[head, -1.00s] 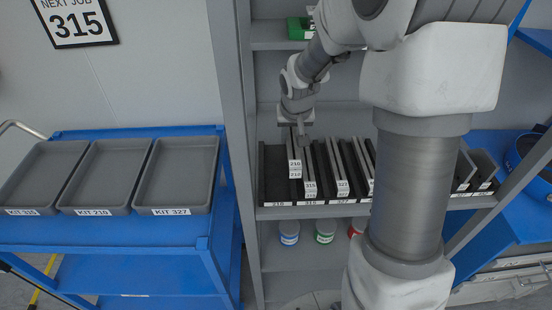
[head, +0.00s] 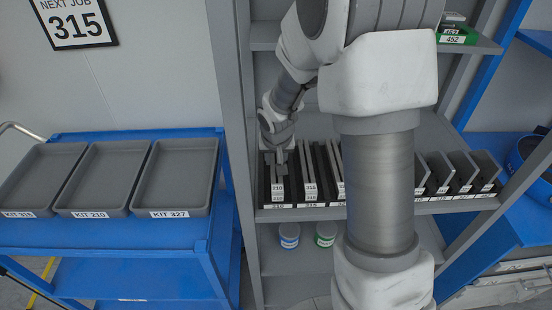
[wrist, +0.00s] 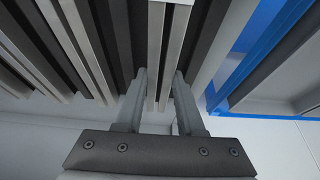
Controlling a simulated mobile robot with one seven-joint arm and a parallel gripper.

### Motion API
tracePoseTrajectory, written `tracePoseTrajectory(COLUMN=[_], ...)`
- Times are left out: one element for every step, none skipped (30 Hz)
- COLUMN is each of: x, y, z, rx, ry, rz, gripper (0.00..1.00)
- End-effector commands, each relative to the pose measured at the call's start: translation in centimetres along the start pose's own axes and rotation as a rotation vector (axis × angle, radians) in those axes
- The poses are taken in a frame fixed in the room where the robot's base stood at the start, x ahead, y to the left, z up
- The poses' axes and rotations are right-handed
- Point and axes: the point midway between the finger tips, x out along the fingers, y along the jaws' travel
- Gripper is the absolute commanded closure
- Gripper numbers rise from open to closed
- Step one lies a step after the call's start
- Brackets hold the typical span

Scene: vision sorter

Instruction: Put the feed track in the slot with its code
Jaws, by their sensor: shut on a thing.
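My gripper (head: 281,158) is over the left end of the rack on the shelf, and in the wrist view its fingers (wrist: 159,82) are shut on a pale, narrow feed track (wrist: 157,98). In the head view the feed track (head: 279,188) carries a 210 label on its front end. It stands upright in line with the slot labelled 210 (head: 278,206), the leftmost one, low behind that label. I cannot tell whether its bottom rests on the slot floor.
The slot labelled 315 (head: 310,205) is next to the right and holds pale tracks. My arm hides the rack's middle. A blue cart (head: 112,237) with three grey trays stands left of the shelf upright (head: 233,110). A wall sign (head: 78,28) reads NEXT JOB 315.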

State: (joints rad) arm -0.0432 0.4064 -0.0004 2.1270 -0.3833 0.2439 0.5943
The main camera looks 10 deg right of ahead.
Motion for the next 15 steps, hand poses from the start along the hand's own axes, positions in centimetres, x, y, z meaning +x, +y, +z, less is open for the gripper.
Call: tracePoseTrajectory(x=[-0.06,0.01,0.13,0.23,0.21,0.16,0.15,0.15,0.15,0.15,0.15,0.15,0.15,0.14,0.11], y=[-0.02,-0.02,-0.02,-0.02,0.01,0.01,0.01,0.01,0.02,0.01,0.02,0.02,0.02,0.02,0.02], z=[-0.13,-0.10,-0.05,-0.01,0.07,0.05,0.05,0.05,0.05,0.05,0.05,0.05,0.05,0.04,0.03], rx=[0.000,0.000,0.000,0.000,0.000,0.000,0.000,0.000,0.000,0.000,0.000,0.000,0.000,0.000,0.000], ry=[0.003,0.003,0.003,0.003,0.000,0.000,0.000,0.000,0.000,0.000,0.000,0.000,0.000,0.000,0.000], rz=[-0.001,-0.001,-0.001,-0.001,0.000,0.000,0.000,0.000,0.000,0.000,0.000,0.000,0.000,0.000,0.000], gripper=[1.00,1.00,1.00,1.00,0.59,0.52,0.50,0.50,0.50,0.50,0.50,0.50,0.50,0.50,0.50])
